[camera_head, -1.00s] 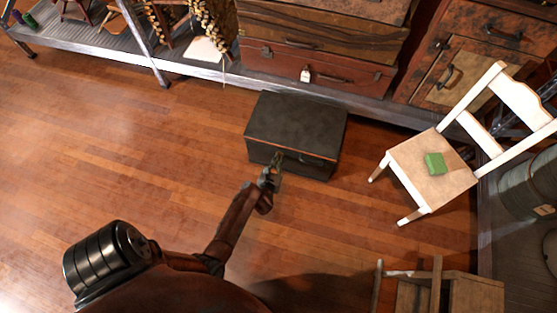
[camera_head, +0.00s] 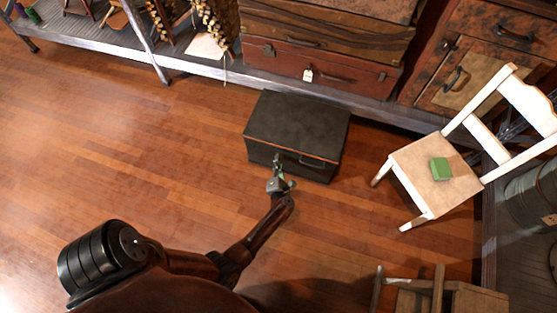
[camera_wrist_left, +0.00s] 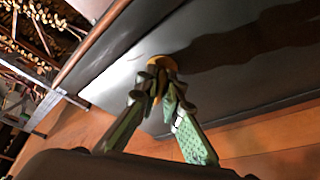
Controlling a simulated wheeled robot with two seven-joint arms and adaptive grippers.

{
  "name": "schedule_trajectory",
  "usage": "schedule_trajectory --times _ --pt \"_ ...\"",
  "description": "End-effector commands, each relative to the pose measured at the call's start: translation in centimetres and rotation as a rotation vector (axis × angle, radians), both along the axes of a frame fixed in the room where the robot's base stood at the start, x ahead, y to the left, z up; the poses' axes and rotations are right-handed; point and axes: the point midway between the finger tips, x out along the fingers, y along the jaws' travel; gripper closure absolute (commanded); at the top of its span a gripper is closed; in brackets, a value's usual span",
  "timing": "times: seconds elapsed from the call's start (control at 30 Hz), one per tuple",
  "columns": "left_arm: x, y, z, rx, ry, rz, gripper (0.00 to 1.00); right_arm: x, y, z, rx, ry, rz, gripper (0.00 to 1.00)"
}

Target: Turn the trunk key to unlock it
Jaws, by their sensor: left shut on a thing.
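The dark grey trunk (camera_head: 297,122) stands on the wooden floor with its lid down; a thin reddish line runs along the lid seam. My left gripper (camera_head: 277,162) is at the trunk's front face, left of its handle (camera_head: 318,161). In the left wrist view the gripper's fingertips (camera_wrist_left: 160,88) are closed together on a small orange-yellow key (camera_wrist_left: 162,63) at the trunk's front (camera_wrist_left: 235,70). Most of the key is hidden by the fingers, so its turn angle cannot be told. My right gripper is not in view.
Stacked suitcases (camera_head: 330,72) rest on a low shelf behind. A wooden piece of furniture (camera_head: 465,300) is at lower right. The floor to the left is clear.

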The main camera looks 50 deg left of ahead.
Motion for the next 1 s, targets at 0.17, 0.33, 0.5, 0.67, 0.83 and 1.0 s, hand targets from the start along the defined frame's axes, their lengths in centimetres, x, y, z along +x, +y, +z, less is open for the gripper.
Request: schedule_trajectory --times 0.17,0.33,0.5,0.67,0.83,1.0 --pt "0.08 -0.11 -0.19 0.144 0.091 -0.003 1.0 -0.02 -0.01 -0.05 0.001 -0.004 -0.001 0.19" --pt "0.07 -0.05 -0.24 0.281 0.174 -0.002 1.0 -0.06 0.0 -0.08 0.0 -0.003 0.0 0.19" --pt "0.0 -0.07 -0.27 0.361 0.223 -0.001 1.0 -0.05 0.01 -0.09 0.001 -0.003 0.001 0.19" --pt "0.0 -0.03 -0.25 0.408 0.251 0.001 1.0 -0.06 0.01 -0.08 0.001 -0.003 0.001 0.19" --pt "-0.04 -0.07 -0.33 0.443 0.275 0.0 1.0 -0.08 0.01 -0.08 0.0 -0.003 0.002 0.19" --pt "-0.08 -0.03 -0.35 0.474 0.294 0.002 1.0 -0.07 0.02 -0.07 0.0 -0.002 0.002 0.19"
